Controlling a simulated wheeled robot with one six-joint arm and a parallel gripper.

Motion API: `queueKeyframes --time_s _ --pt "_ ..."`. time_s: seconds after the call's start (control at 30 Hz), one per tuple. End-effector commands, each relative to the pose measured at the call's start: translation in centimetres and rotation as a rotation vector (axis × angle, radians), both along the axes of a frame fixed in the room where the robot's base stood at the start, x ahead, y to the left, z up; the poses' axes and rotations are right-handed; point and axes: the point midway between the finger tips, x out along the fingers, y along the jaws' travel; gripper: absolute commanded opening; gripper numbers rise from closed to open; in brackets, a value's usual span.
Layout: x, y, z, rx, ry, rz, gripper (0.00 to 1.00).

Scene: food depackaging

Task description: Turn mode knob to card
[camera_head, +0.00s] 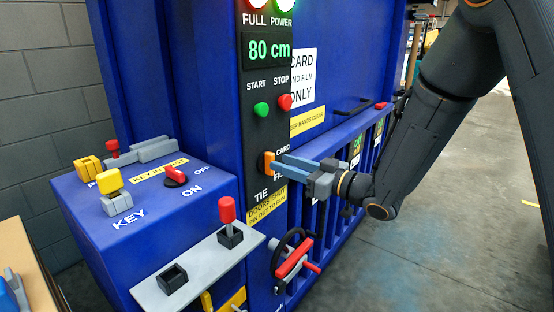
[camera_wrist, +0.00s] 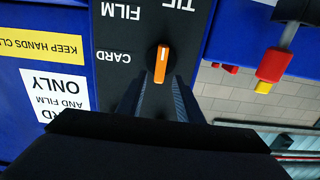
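The mode knob is orange. It sits on the black control panel, between the CARD and FILM labels in the head view (camera_head: 268,162). In the wrist view the knob (camera_wrist: 161,65) stands lengthwise along the panel, on a round black base. Which label it points to is not clear. My gripper (camera_head: 277,161) reaches the knob from the right. In the wrist view my gripper (camera_wrist: 157,84) has its two fingers apart, one on each side of the knob's near end, with nothing visibly clamped. Contact with the knob cannot be told.
Green start (camera_head: 262,109) and red stop (camera_head: 285,102) buttons are above the knob. A red-handled lever (camera_head: 228,212) stands on a grey plate at lower left. A black handwheel with a red latch (camera_head: 291,256) is below. A blue key box (camera_head: 150,215) stands left.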

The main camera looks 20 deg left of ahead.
Motion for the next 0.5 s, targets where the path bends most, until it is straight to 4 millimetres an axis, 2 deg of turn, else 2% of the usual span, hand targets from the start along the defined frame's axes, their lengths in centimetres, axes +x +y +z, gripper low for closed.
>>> queueKeyframes --time_s 0.03,0.2,0.5 --pt "0.2 0.8 0.1 0.0 0.0 0.002 0.33" --pt "1.0 2.6 0.1 -0.001 0.0 0.0 0.33" --pt "1.4 3.3 0.0 -0.001 0.0 -0.003 0.33"
